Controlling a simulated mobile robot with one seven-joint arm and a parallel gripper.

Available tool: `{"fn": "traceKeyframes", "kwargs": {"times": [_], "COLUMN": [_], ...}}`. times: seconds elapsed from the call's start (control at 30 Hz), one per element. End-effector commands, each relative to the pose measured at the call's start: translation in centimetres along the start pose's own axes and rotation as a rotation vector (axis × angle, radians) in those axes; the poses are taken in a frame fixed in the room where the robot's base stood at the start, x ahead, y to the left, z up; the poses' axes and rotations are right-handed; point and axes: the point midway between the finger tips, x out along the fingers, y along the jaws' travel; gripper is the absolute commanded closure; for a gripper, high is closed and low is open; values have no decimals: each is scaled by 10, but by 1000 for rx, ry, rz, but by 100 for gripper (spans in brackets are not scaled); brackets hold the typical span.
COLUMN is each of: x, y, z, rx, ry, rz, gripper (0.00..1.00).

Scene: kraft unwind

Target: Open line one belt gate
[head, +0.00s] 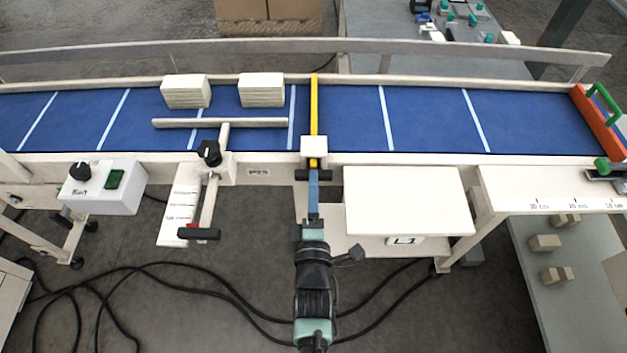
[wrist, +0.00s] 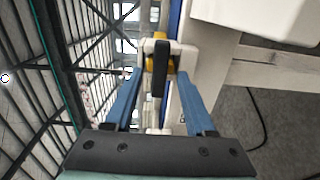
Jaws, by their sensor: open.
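A yellow gate bar (head: 314,100) lies straight across the blue belt (head: 350,118). Its near end sits in a white block (head: 314,146) on the belt's near edge. A black handle (head: 300,175) sticks out below the block, and it also shows upright in the wrist view (wrist: 160,70). My gripper (head: 313,180) is at this handle, in front of the belt. In the wrist view its two blue fingers (wrist: 158,85) are apart, with the handle between them in the picture. I see no finger clearly touching it. In the head view the fingers partly cover the handle.
Two cream stacks (head: 186,91) (head: 261,90) stand on the belt, left of the bar. A pale guide rail (head: 170,123) is near them. A white box marked L1 (head: 408,200) is right of my gripper. An orange bar (head: 596,122) with a green handle crosses the belt's right end.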

Motion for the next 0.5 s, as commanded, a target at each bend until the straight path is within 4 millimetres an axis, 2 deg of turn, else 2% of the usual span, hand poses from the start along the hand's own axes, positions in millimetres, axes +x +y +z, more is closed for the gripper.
{"fn": "traceKeyframes", "kwargs": {"times": [0.2, 0.47, 0.5], "x": [13, 14, 14], "y": [0, 0, 0], "z": [0, 0, 0], "rx": [1, 1, 1], "ry": [1, 1, 0], "rz": [0, 0, 0], "gripper": [45, 45, 49]}}
